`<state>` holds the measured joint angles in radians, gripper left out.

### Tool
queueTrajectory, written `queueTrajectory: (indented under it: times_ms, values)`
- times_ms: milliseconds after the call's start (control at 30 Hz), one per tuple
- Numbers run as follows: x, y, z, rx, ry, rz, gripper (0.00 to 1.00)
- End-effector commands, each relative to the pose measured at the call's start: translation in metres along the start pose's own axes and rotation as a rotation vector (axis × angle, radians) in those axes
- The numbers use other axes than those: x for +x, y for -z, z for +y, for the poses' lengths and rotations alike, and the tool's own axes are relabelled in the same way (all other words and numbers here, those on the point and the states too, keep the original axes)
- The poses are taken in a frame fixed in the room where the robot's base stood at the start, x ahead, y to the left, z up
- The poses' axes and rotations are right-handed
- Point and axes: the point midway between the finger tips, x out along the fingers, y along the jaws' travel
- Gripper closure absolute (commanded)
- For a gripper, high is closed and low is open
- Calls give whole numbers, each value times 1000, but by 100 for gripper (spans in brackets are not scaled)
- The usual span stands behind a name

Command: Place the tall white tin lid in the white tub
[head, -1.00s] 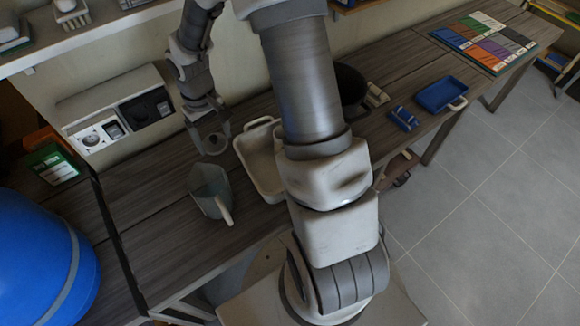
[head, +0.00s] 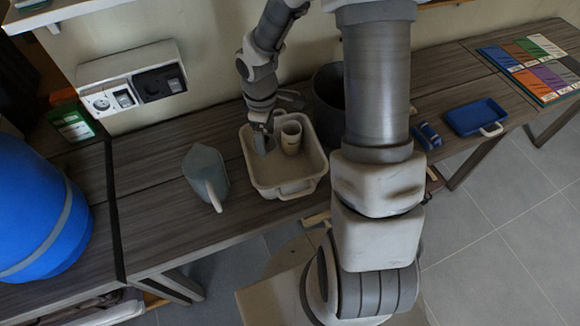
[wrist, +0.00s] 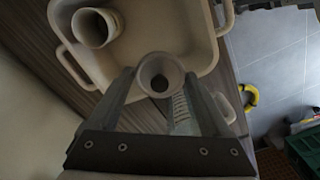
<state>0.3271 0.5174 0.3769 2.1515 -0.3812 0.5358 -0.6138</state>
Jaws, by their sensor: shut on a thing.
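The white tub (head: 283,192) stands on the bench, with a pale cup-like piece (head: 291,138) upright inside it. My gripper (head: 262,128) is over the left part of the tub. In the wrist view my gripper (wrist: 152,88) is shut on a round, pale, hollow piece, which looks like the tall white tin lid (wrist: 174,67). The tub (wrist: 204,25) lies beyond it, with the cup-like piece (wrist: 90,28) at its left. I cannot tell how far the held lid is above the tub floor.
A blue tray (head: 476,117) and a small blue item (head: 428,135) lie further right. A wall socket panel (head: 130,80) is behind.

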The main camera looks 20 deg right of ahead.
Motion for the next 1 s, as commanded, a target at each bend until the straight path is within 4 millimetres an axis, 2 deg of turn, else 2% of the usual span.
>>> queueTrajectory:
  times_ms: [300, 533, 767, 1000]
  values:
    - [28, -9, -12, -570, 2, 3, 77]
    - [41, -13, -20, -920, 1, 9, 77]
    - [48, -15, -24, -1089, 1, 11, 77]
    - [92, -15, -25, -1110, 3, 12, 77]
